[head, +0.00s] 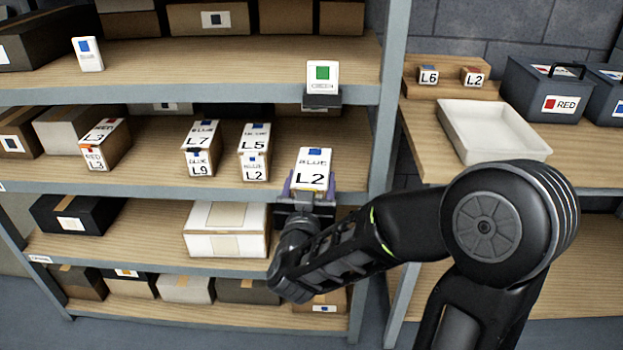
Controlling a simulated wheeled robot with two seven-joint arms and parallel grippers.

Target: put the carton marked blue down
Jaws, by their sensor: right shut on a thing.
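The carton marked blue (314,162), with a white top reading BLUE L2 and a blue square, is at the front edge of the middle shelf (150,172), near its right end. My right gripper (311,190) is shut on it from the front, with a purple finger at each side. The carton looks upright. Its lower part is hidden by the gripper, and I cannot tell whether it touches the shelf. My left gripper is not in view.
A BLUE sign (88,54) and a GREEN sign (322,76) stand above. A metal post (387,110) is close right. Bare shelf lies between the cartons.

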